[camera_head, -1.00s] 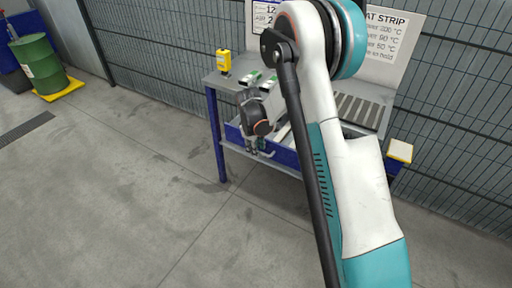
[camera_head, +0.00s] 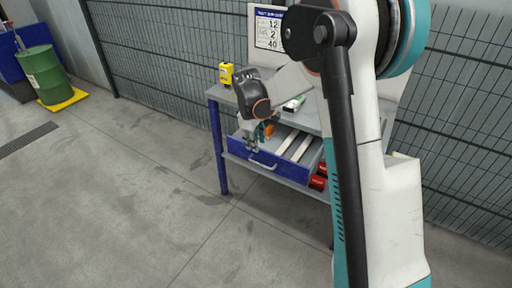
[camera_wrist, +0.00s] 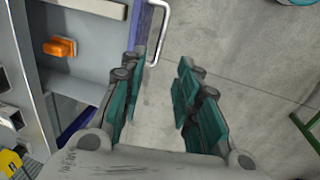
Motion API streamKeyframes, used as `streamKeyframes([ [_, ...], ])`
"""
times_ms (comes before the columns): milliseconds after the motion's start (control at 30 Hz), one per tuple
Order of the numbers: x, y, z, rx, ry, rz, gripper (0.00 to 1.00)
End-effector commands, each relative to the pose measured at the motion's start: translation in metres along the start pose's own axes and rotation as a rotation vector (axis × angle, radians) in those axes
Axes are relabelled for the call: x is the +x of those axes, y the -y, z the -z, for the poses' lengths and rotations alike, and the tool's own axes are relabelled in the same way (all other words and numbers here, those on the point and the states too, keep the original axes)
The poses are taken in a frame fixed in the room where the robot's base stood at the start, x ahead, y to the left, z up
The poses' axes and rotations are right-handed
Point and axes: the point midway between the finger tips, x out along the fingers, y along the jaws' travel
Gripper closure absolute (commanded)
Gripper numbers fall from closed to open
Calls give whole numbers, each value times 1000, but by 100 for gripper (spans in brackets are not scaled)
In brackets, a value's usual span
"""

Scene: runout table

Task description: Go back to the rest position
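My gripper (camera_head: 252,146) is over the left front of the open blue drawer (camera_head: 285,168) of the table. In the wrist view, my gripper (camera_wrist: 163,62) has its two teal-padded fingers apart, with only bare floor between them. The drawer's pale handle (camera_wrist: 160,30) lies just beyond the fingertips; I cannot tell how near it is in depth. An orange block (camera_wrist: 60,47) lies in the drawer, and shows partly behind my gripper in the head view (camera_head: 269,130). My arm covers the table's right part.
White strips (camera_head: 293,144) lie in the drawer. A yellow device (camera_head: 226,73) and a green-and-white item (camera_head: 293,104) are on the tabletop. Red items (camera_head: 318,180) sit below. A mesh fence (camera_head: 160,60) stands behind. A green drum (camera_head: 45,75) stands far left. The front floor is clear.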

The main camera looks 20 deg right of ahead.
Motion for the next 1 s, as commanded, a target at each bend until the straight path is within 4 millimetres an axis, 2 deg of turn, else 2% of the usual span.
streamKeyframes([
  [600, -9, 2, -2, 7, -5, -3, 70],
  [767, -41, 12, -13, 53, -38, -17, 70],
  [1000, -105, 41, -45, 170, -123, -43, 70],
])
